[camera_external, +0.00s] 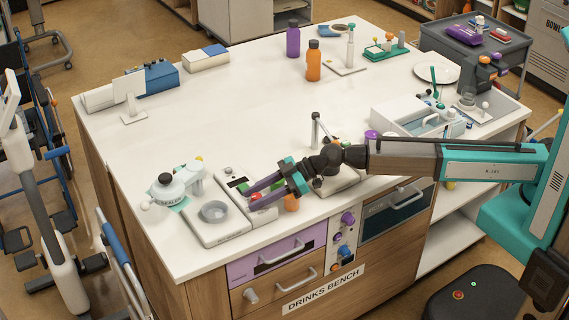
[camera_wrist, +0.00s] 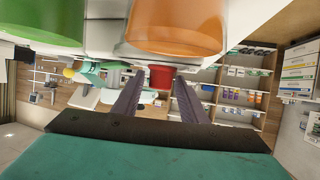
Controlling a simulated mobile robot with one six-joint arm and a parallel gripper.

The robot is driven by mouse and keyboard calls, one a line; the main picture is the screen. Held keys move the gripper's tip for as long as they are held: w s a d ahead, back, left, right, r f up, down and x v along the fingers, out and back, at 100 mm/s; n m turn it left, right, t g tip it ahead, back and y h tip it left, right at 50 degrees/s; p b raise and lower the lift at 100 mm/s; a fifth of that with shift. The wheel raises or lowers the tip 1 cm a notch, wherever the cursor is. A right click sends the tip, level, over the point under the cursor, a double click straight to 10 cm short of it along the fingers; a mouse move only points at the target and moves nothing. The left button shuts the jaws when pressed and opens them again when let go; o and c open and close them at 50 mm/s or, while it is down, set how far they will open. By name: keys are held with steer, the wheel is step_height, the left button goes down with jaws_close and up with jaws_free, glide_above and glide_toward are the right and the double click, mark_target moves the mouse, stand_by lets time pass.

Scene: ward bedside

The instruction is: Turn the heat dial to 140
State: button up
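I cannot tell which is the heat dial, and no number is readable. My gripper (camera_external: 247,197) is over the bench top near the front edge, left of and above this panel, apart from both knobs. In the wrist view its two purple-grey fingers (camera_wrist: 157,92) are spread apart. A red object (camera_wrist: 161,77) shows between them, beyond the tips, with no visible contact.
An orange object (camera_wrist: 175,32) and a green one (camera_wrist: 25,35) are close above the fingers in the wrist view. A purple drawer (camera_external: 278,254) is beside the panel.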

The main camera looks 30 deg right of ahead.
steer(key=c, duration=0.8)
steer(key=m+t+p, duration=0.1)
steer(key=p, duration=0.3)
steer(key=shift+r+m+t+h, duration=0.1)
steer(key=shift+m+t+h, duration=0.2)
steer(key=shift+t, duration=0.1)
steer(key=p, duration=0.2)
steer(key=m+t+p, duration=0.1)
steer(key=p, duration=0.2)
steer(key=shift+w+d+h, duration=0.15)
steer(key=shift+w+h, duration=0.05)
steer(key=shift+h, duration=0.1)
steer(key=shift+s+t+p, duration=0.1)
steer(key=shift+t+p, duration=0.2)
steer(key=shift+p, duration=1.1)
steer(key=o, duration=1)
steer(key=shift+o, duration=0.2)
steer(key=shift+s, duration=0.1)
